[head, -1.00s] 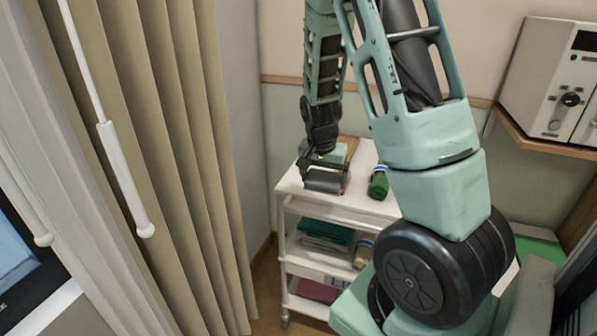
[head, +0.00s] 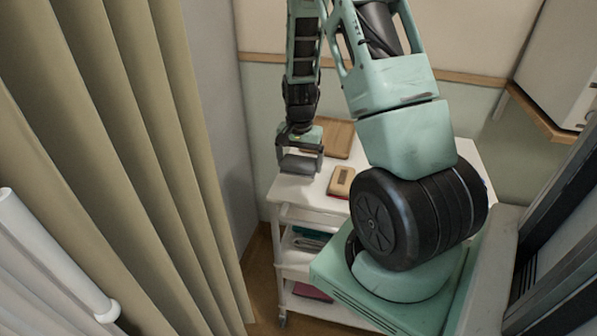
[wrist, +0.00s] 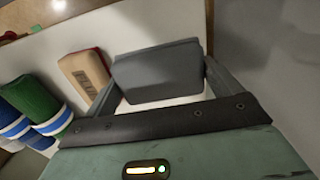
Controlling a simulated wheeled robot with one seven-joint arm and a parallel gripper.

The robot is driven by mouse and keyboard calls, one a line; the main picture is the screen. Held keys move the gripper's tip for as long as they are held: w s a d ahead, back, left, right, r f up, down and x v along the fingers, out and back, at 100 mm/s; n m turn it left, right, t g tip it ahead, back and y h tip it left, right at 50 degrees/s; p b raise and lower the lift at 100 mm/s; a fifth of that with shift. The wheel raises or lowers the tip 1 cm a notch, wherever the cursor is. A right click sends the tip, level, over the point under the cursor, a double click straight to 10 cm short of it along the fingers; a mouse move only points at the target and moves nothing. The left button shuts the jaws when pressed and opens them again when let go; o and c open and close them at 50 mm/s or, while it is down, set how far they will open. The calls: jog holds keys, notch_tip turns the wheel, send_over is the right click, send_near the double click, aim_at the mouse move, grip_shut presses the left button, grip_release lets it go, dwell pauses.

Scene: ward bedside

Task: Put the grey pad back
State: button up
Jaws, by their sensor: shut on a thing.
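The grey pad (head: 297,165) is a dark grey block over the left end of the white trolley top (head: 300,196). My gripper (head: 300,152) points down and is shut on it. In the wrist view the grey pad (wrist: 160,72) sits between the two fingers of my gripper (wrist: 160,82), with white surface around it. I cannot tell whether the pad touches the trolley top or hangs just above it.
A tan block with a red side (head: 341,181) lies just right of the pad. A wooden board (head: 338,138) lies behind. A curtain (head: 130,130) hangs left. Bare top lies in front.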

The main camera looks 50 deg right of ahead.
aim_at(300, 182)
jog(key=shift+f+p, duration=0.45)
jog(key=shift+f, duration=1.9)
jog(key=o, duration=0.7)
notch_tip(300, 182, up, 12)
jog(key=shift+r+b, duration=0.1)
jog(key=shift+b, duration=1.05)
jog(key=a+r+n, duration=0.2)
jog(key=a+n, duration=0.1)
jog(key=a, duration=0.6)
jog(key=a+r+n+y, duration=0.1)
jog(key=a+n, duration=0.3)
jog(key=a, duration=0.4)
jog(key=a+r+n, duration=0.2)
jog(key=a+n, duration=0.1)
jog(key=a, duration=0.6)
jog(key=s+a+n, duration=0.3)
jog(key=s+a, duration=0.2)
jog(key=s+a+r+n, duration=0.1)
jog(key=s+a+n, duration=0.3)
jog(key=s, duration=0.2)
jog(key=s+a+r+n, duration=0.1)
jog(key=s+a+n, duration=0.3)
jog(key=s+a, duration=0.1)
jog(key=shift+s+a+r, duration=0.15)
jog(key=shift+s+a, duration=0.15)
jog(key=shift+s, duration=0.3)
